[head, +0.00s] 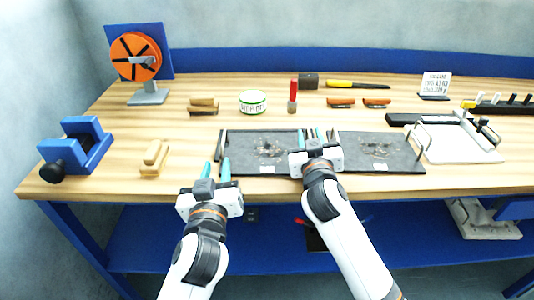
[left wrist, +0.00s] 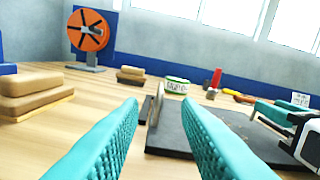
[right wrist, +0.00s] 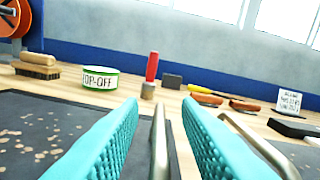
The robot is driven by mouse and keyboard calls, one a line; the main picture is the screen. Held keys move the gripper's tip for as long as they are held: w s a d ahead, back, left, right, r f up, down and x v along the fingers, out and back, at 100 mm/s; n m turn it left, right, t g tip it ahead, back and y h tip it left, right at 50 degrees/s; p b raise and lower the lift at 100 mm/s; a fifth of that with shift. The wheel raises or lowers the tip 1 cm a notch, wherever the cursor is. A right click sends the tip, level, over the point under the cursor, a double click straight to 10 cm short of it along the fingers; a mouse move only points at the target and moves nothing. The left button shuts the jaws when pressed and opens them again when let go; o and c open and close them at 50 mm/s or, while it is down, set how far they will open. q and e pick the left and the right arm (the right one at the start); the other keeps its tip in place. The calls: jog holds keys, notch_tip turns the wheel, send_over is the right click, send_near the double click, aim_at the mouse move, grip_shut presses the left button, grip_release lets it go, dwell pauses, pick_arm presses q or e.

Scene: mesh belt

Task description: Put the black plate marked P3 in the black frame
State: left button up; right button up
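Two black plates lie side by side on the bench, a left one (head: 245,160) and a right one (head: 395,160). Each has a speckled patch, upright metal handles at its sides and a small white front label too small to read, so I cannot tell which is P3. My left gripper (head: 220,168) is open at the left plate's left handle (left wrist: 155,105). My right gripper (head: 317,138) is open, its fingers on either side of a metal handle (right wrist: 158,145) between the plates. I cannot clearly identify the black frame.
A white panel with metal handles (head: 465,145) lies at right by a black bar (head: 402,119). Behind the plates are a green-white tin (head: 252,102), a red-handled tool (head: 293,95) and brushes (head: 203,105). A blue fixture (head: 85,148) and wooden block (head: 153,158) stand left.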

pick_arm(q)
jog(key=shift+s, duration=0.25)
pick_arm(e)
jog(key=shift+s, duration=0.15)
jog(key=shift+s+f, duration=0.1)
jog(key=shift+s, duration=0.25)
jog(key=s, duration=1.1)
jog(key=shift+d, duration=0.1)
